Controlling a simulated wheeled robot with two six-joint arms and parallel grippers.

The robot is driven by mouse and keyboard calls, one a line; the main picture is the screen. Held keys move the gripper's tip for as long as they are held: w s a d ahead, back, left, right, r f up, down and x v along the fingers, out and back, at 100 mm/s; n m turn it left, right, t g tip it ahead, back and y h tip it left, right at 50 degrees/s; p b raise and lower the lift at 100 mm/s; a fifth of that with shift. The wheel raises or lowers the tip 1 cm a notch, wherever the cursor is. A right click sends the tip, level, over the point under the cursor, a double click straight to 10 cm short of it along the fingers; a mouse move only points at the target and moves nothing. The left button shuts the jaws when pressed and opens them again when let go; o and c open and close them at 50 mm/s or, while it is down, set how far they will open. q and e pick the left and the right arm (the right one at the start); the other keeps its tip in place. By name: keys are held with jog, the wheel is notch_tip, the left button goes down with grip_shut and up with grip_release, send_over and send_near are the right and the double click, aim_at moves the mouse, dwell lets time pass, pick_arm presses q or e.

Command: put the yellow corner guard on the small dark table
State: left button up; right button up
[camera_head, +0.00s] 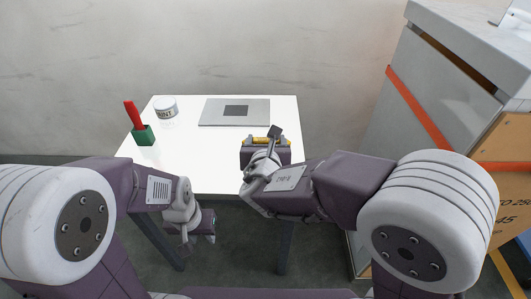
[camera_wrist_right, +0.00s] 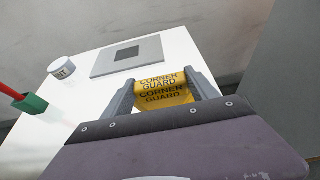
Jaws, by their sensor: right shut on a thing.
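The yellow corner guard (camera_wrist_right: 163,89), with black "CORNER GUARD" lettering, sits between the two grey fingers of my right gripper (camera_wrist_right: 165,88) in the right wrist view. In the head view only a thin yellow strip of the corner guard (camera_head: 256,140) shows past my right gripper (camera_head: 265,143), over the front right part of a white-topped table. I cannot tell whether the guard touches the tabletop. My left gripper (camera_head: 200,238) hangs low in front of that table, its jaws unclear. I see no small dark table.
The white table (camera_head: 188,175) bears a grey plate with a dark square (camera_head: 212,112), a paint tin (camera_head: 165,107) and a green holder (camera_head: 143,136) with a red-handled thing. A grey cabinet (camera_head: 440,90) with an orange strap and a cardboard box (camera_head: 505,150) stand at the right.

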notch_tip(320, 180, down, 3)
jog(key=shift+f+b, duration=0.15)
jog(key=shift+b, duration=0.75)
jog(key=shift+f, duration=0.4)
jog(key=shift+r, duration=0.1)
jog(key=o, duration=1.4)
jog(key=shift+c, duration=0.2)
